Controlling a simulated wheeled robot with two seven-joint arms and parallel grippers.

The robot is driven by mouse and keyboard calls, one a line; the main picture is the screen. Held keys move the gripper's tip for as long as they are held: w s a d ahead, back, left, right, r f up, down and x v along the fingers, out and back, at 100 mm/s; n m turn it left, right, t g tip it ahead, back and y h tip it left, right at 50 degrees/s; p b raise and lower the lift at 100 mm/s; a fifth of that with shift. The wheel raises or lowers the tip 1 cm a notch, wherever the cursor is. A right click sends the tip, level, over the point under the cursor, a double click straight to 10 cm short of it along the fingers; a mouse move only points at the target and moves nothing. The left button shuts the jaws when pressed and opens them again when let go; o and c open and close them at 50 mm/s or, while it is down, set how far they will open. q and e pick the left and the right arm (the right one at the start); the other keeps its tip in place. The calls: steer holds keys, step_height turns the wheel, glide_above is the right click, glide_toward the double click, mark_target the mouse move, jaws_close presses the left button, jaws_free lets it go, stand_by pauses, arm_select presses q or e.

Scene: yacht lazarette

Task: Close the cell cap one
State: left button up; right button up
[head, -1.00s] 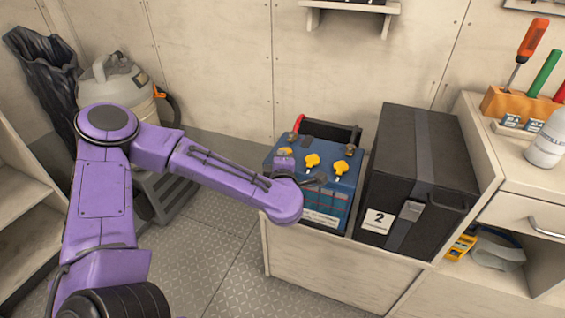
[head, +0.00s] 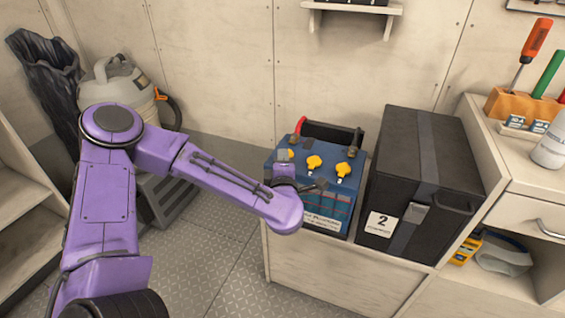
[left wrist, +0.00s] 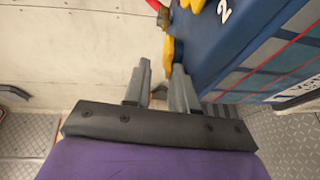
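A blue battery (head: 315,212) with yellow cell caps on top sits in a bay of the pale locker. The middle cap (head: 314,163) and right cap (head: 343,170) show clearly in the head view; the leftmost cap (head: 291,154) is partly hidden by my left gripper (head: 284,157). In the left wrist view, my gripper's two grey fingers (left wrist: 161,82) are apart. A yellow cap (left wrist: 169,56) at the battery's edge shows beyond them, close to the right finger; I cannot tell whether they touch. A white "2" marks the battery top. My right gripper is not in view.
A black box (head: 420,180) labelled 2 stands close to the battery's right. A red-handled clamp (head: 299,127) and a dark terminal (head: 355,140) rise at the battery's back. The wall is behind. Open floor (head: 215,225) lies to the left.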

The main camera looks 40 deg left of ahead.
arm_select(q)
steer(key=shift+s+f, duration=0.15)
steer(key=shift+f, duration=0.15)
